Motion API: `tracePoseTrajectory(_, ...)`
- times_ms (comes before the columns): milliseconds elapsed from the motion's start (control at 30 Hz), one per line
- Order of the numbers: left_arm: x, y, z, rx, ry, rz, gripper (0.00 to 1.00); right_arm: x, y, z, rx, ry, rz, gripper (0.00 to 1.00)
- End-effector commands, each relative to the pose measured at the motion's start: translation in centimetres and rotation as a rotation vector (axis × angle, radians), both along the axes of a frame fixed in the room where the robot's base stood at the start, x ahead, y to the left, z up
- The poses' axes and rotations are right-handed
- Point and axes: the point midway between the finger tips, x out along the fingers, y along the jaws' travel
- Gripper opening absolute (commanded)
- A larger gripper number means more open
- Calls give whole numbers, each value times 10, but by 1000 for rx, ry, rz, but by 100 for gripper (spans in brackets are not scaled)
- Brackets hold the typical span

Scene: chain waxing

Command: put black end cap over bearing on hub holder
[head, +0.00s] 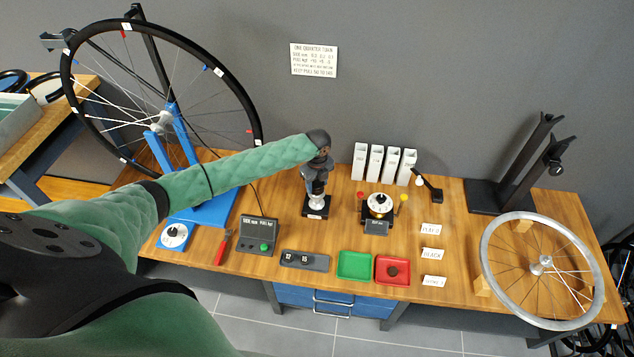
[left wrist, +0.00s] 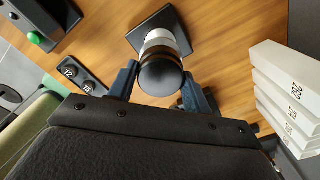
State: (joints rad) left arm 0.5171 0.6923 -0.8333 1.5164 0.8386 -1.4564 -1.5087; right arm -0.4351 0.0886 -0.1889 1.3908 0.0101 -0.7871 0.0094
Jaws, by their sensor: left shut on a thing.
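The hub holder has a black square base (head: 316,212) on the bench and carries an upright silver hub (head: 316,200); in the left wrist view the base (left wrist: 181,22) and hub (left wrist: 168,40) lie just past my fingers. My left gripper (head: 317,186) is directly above the hub, pointing down. In the left wrist view its fingers (left wrist: 160,82) are shut on the round black end cap (left wrist: 161,77). The cap lines up with the silver hub end and hides its top, including any bearing there. I cannot tell whether they touch. My right gripper is not in view.
A red tray (head: 405,280) with a dark round piece and a green tray (head: 354,278) lie at the front. A dial device (head: 379,206) and white boxes (head: 376,163) stand right of the holder. A spoked wheel in a blue stand (head: 212,212) is left.

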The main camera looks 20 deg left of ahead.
Motion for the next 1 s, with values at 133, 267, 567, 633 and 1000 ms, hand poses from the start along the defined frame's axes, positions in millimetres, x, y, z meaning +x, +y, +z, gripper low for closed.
tracePoseTrajectory(133, 0, 0, -1, 0, 0, 0, 28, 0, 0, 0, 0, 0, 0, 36)
tracePoseTrajectory(267, 0, 0, -4, 0, 0, 0, 28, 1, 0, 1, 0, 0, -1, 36)
tracePoseTrajectory(567, 0, 0, -11, 0, 0, 0, 28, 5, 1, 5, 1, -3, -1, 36)
tracePoseTrajectory(633, 0, 0, -12, 0, -1, 0, 28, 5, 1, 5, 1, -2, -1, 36)
tracePoseTrajectory(1000, 0, 0, -12, 0, 0, 0, 71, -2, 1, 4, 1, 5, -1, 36)
